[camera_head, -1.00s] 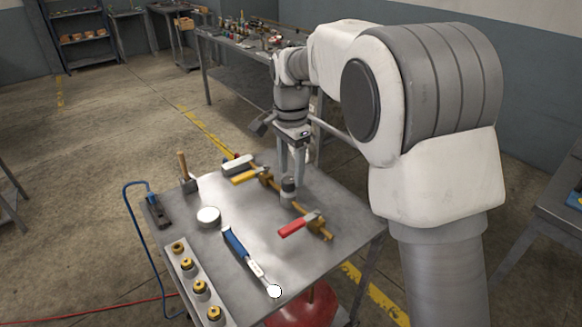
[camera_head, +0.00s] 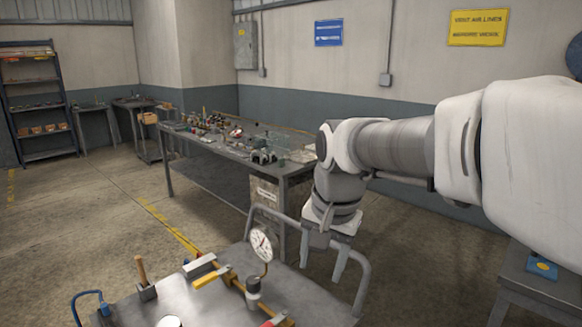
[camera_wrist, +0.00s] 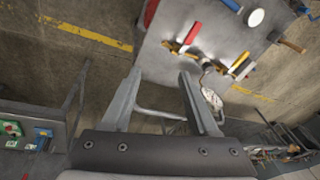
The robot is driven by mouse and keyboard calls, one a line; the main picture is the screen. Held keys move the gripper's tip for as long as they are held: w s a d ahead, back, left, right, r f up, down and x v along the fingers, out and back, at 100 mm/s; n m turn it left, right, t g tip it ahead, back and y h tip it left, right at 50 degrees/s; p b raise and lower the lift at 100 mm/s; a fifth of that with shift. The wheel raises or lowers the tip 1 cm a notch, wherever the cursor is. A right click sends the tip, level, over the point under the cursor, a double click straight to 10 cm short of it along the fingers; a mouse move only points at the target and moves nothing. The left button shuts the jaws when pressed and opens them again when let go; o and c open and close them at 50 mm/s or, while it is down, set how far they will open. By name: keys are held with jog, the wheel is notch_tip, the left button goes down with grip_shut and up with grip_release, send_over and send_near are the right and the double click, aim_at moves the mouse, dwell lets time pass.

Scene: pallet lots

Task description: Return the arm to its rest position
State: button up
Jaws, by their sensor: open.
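My gripper (camera_head: 340,260) hangs beyond the right back corner of the metal cart (camera_head: 190,290) in the head view, with its fingers pointing down near the cart's rail. In the wrist view my gripper (camera_wrist: 157,100) shows two fingers spread apart with nothing between them. My white and grey arm stretches in from the right of the head view. A round white dial gauge (camera_head: 261,246) stands upright on the cart, left of my gripper and apart from it. The gauge also shows in the wrist view (camera_wrist: 211,97).
A yellow-and-brown clamp bar (camera_head: 236,285), a wooden-handled tool (camera_head: 144,280) and a white-topped round thing (camera_head: 170,322) are on the cart. A cluttered workbench (camera_head: 200,150) stands behind. A small table (camera_head: 540,285) is at the right. Open floor lies left of the cart.

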jog(key=s+d+n+t, duration=0.1)
jog(key=s+d, duration=0.3)
jog(key=s, duration=0.4)
jog(key=s+d+n+t+p, duration=0.1)
jog(key=s+d+n+t, duration=0.1)
jog(key=s+d+n, duration=0.2)
jog(key=s, duration=0.3)
jog(key=shift+s+d+f+h, duration=0.25)
jog(key=shift+s+d+h, duration=0.15)
jog(key=shift+c, duration=0.8)
